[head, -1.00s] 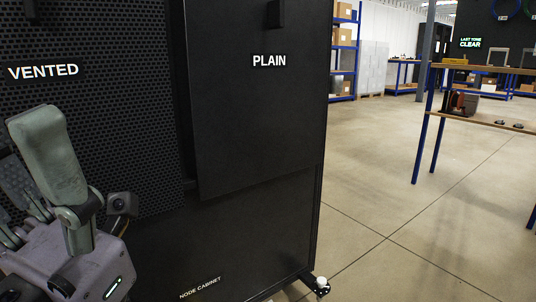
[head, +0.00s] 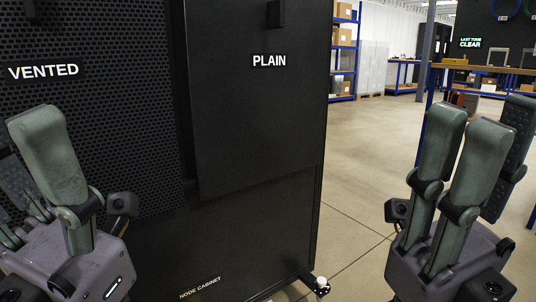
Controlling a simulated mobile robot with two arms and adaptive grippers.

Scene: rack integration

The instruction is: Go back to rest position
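My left gripper (head: 25,145) is at the lower left, in front of the vented panel (head: 100,125). Its grey-green fingers point up and stand apart, with nothing between them. My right gripper (head: 492,130) is at the lower right, in front of the open floor and workbench. Its fingers point up and are spread, with nothing held. The black node cabinet (head: 240,230) stands ahead, and its plain panel (head: 260,120) is to the right of the vented one. Neither gripper appears to touch the cabinet.
A workbench with blue legs (head: 480,69) is behind my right gripper, partly hidden. A small white-topped part (head: 322,283) sticks out at the cabinet's lower right corner. Blue shelving (head: 345,60) is at the back. Floor (head: 365,160) is clear between cabinet and bench.

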